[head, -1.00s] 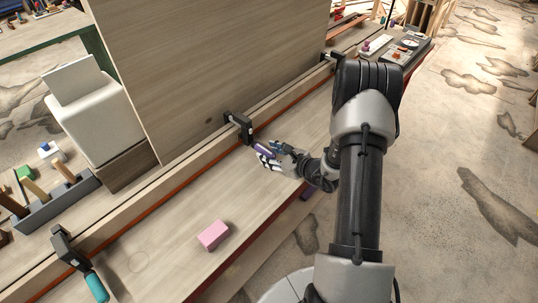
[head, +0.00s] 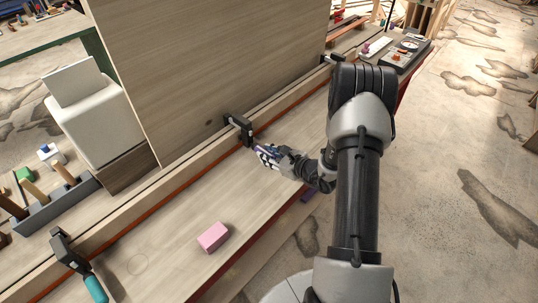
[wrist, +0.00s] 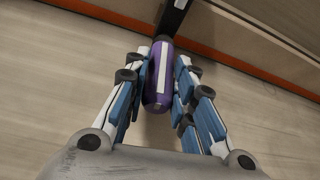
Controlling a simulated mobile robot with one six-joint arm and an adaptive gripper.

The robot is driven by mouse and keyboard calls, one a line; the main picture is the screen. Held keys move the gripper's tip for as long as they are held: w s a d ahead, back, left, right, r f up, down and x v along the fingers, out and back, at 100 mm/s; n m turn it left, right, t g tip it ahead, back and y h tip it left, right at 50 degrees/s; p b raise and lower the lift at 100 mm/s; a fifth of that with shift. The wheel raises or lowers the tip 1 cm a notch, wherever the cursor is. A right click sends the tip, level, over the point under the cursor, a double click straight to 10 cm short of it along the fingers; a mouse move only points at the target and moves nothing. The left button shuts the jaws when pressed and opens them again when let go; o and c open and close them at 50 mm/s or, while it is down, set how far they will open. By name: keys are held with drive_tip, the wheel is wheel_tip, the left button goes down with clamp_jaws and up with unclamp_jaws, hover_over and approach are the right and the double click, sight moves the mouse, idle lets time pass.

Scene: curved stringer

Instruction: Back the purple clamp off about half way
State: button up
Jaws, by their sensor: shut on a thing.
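The purple clamp has a black head (head: 238,126) on the wooden strip at the foot of the tall board in the head view. Its purple handle (wrist: 158,78) points toward my gripper in the wrist view, with a pale stripe along it. My gripper (head: 264,154) is at the handle, shut on it, with a finger on each side; it also shows in the wrist view (wrist: 160,90). The fingers hide most of the handle in the head view. The screw's extension is hard to tell.
A teal-handled clamp (head: 95,287) is at lower left, and another black clamp (head: 331,58) is farther up the strip. A pink block (head: 213,237) lies on the bench. The tall board (head: 210,60) rises behind. Bare bench surrounds the block.

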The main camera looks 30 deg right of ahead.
clamp_jaws()
drive_tip(key=shift+f+b, duration=0.1)
drive_tip(key=shift+b, duration=0.45)
drive_tip(key=b, duration=0.1)
drive_tip(key=n+h+b, duration=0.1)
drive_tip(key=shift+a+f+n+b, duration=0.15)
drive_tip(key=shift+n+b, duration=0.15)
drive_tip(key=shift+b, duration=0.1)
drive_tip(key=n+t+h+b, duration=0.1)
drive_tip(key=n+b, duration=0.1)
drive_tip(key=shift+s+a+n+b, duration=0.1)
drive_tip(key=shift+n+b, duration=0.2)
drive_tip(key=shift+b, duration=0.1)
drive_tip(key=n+t+h, duration=0.2)
drive_tip(key=n, duration=0.2)
drive_tip(key=shift+a+f, duration=0.1)
drive_tip(key=n+t+h, duration=0.1)
drive_tip(key=n, duration=0.3)
drive_tip(key=shift+f+t, duration=0.1)
drive_tip(key=shift+t, duration=0.3)
drive_tip(key=o, duration=1)
unclamp_jaws()
drive_tip(key=shift+c, duration=0.2)
